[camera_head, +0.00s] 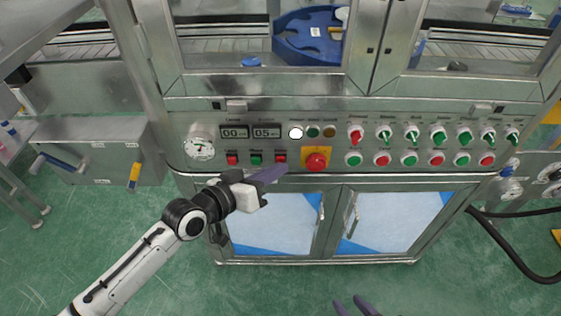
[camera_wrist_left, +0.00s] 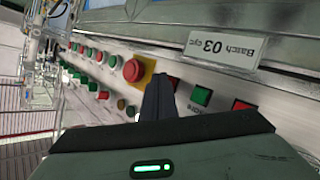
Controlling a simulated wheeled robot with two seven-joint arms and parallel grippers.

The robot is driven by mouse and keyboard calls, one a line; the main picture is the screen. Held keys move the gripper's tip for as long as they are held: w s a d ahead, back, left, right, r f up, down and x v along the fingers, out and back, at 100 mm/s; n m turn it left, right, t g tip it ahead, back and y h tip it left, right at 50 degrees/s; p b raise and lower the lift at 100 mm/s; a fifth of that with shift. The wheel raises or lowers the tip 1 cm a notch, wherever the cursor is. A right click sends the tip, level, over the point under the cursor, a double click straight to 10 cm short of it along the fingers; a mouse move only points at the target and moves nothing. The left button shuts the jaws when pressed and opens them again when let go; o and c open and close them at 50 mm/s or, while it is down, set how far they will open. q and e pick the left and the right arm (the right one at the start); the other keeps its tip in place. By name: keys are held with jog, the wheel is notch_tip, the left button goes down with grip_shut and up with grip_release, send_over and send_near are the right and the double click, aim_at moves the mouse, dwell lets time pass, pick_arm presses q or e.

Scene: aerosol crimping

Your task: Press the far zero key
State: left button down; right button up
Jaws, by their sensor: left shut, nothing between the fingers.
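The control panel (camera_head: 215,130) has a row of three small keys below two displays: a red key (camera_head: 231,159), a green key (camera_head: 256,159) and another red key (camera_head: 280,156). The labels above them are too small to read surely. My left gripper (camera_head: 283,170) is shut and empty, its fingertips just in front of the right-hand red key. In the left wrist view its fingers (camera_wrist_left: 158,98) partly cover that red key (camera_wrist_left: 175,82); whether they touch it I cannot tell. My right gripper (camera_head: 354,304) shows only its two fingertips, apart, at the bottom edge.
A red mushroom button (camera_head: 316,161) on a yellow plate is close right of my left fingertips. Several knobs and round buttons (camera_head: 410,159) continue to the right. A gauge (camera_head: 200,147) is at the left. Cabinet doors (camera_head: 275,222) lie below.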

pick_arm(q)
jog(key=shift+w, duration=0.1)
dwell(0.3)
jog(key=shift+s+p, duration=0.65)
jog(key=shift+s, duration=0.15)
jog(key=s+p, duration=0.3)
jog(key=s, duration=0.2)
dwell(0.6)
